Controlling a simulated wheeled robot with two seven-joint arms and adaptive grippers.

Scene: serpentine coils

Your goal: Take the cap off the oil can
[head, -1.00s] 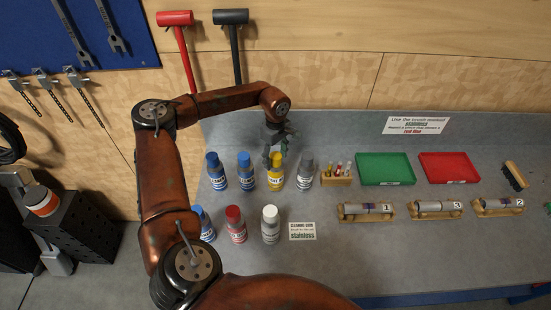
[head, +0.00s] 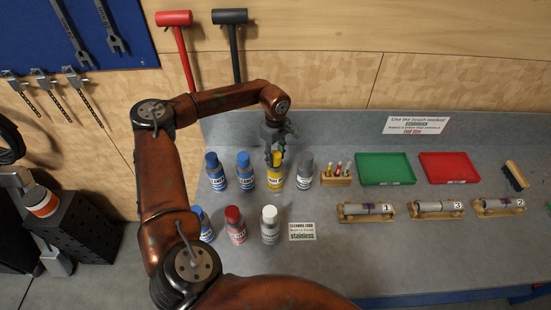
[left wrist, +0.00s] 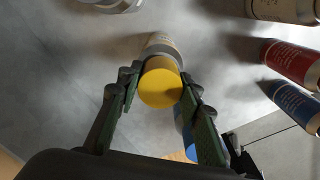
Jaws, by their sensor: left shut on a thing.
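The cap appears to be still on the bottle. The fingers partly hide the cap in the head view. My right gripper is not in view.
Blue bottles (head: 245,172) stand close on the left, and a grey bottle (head: 304,172) close on the right. A red-capped bottle (head: 236,226) and a white-capped bottle (head: 270,226) stand in front. Green (head: 384,180) and red (head: 449,180) trays lie to the right.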

